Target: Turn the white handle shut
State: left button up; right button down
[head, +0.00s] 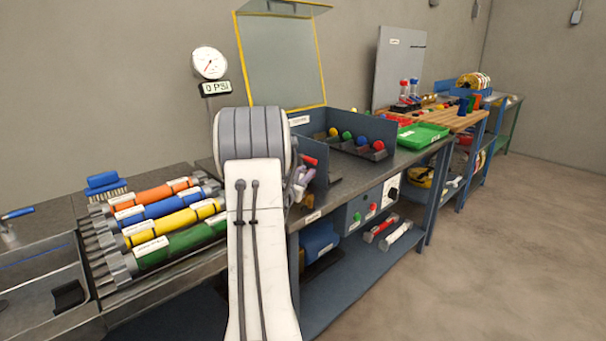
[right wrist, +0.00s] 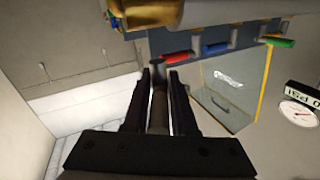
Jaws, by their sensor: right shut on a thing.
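In the right wrist view, my right gripper (right wrist: 160,74) is closed around a bar-shaped handle (right wrist: 159,105) that stands between its two dark fingers. The bar looks dark grey-brown in the shade, so its white colour does not show clearly. It lines up with the row of handles, beside the red one. A red handle (right wrist: 176,57), a blue handle (right wrist: 214,49) and a green handle (right wrist: 280,42) sit farther right along that row. In the head view, my white right arm hides most of the gripper and the handle. My left gripper is not in view.
A gauge (head: 209,63) stands over a display (head: 215,88) reading 0 PSI. Orange, blue, yellow and green cylinders (head: 170,238) lie on the left bench. A yellow-edged clear panel (head: 283,70) rises behind. A green tray (head: 422,135) sits right. The floor (head: 500,260) at right is clear.

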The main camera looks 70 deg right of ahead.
jog(key=c, duration=0.8)
grip_release()
jog(key=shift+a, duration=0.1)
jog(key=a, duration=1)
jog(key=shift+a, duration=0.15)
